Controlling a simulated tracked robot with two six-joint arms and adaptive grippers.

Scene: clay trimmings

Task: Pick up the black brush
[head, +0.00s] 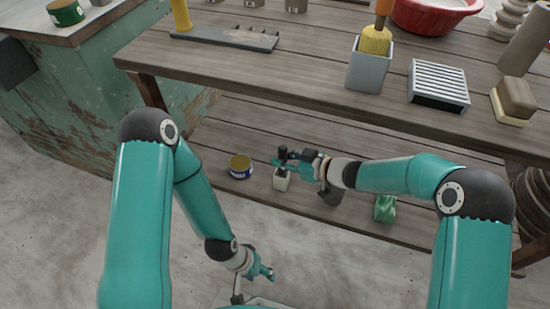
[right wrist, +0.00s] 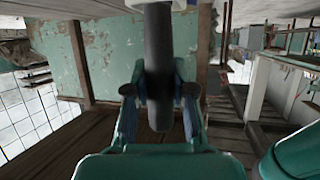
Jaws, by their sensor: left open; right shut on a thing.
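The black brush shows in the right wrist view as a dark upright handle (right wrist: 159,60), with a paler part at the top edge. My right gripper (right wrist: 160,95) is shut on this handle. In the head view my right gripper (head: 281,164) is over the lower shelf, with the dark end of the brush (head: 283,152) at its fingertips. A small pale cup (head: 282,181) is just below it; I cannot tell whether the brush is clear of the cup. My left gripper (head: 265,272) is open and empty, low in front of the shelf.
On the lower shelf are a yellow-topped tin (head: 240,166) and a green block (head: 385,208). The upper tabletop (head: 300,66) overhangs behind, carrying a grey holder (head: 369,68) with a sponge-headed tool, a slatted box (head: 438,86) and a red basin (head: 432,15).

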